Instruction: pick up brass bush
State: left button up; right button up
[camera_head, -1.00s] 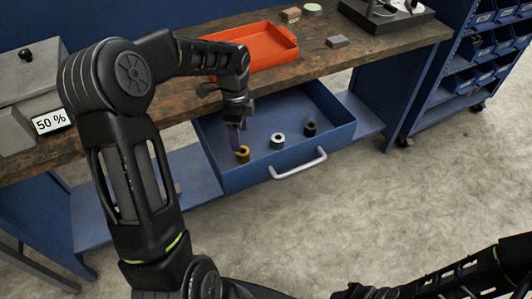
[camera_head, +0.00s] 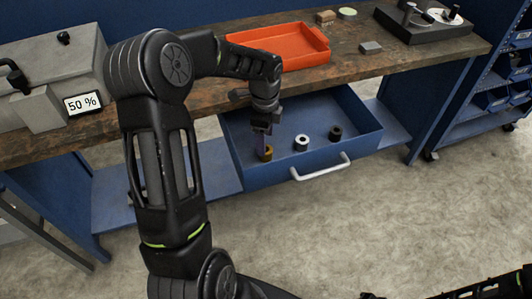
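The brass bush (camera_head: 267,155) is a small yellow-gold ring near the left side of the open blue drawer (camera_head: 325,165). My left gripper (camera_head: 262,146) reaches down into the drawer, with its fingers at the bush's upper left. The fingers overlap the bush in the picture, and I cannot tell whether they are around it or beside it. They are too small and dark to tell whether they are open or shut. A silver-white bush (camera_head: 301,142) and a dark bush (camera_head: 335,133) stand to the right in the same drawer. My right gripper is not visible; only parts of the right arm show at bottom right.
The wooden bench top (camera_head: 345,72) overhangs the drawer. The drawer has a pale front handle (camera_head: 321,168).

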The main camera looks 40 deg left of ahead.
pick_arm(q)
notch_tip(320, 180, down, 5)
jog(key=shift+f, duration=0.1)
dwell(0.3)
jog(key=shift+c, duration=0.2)
grip_shut()
dwell(0.8)
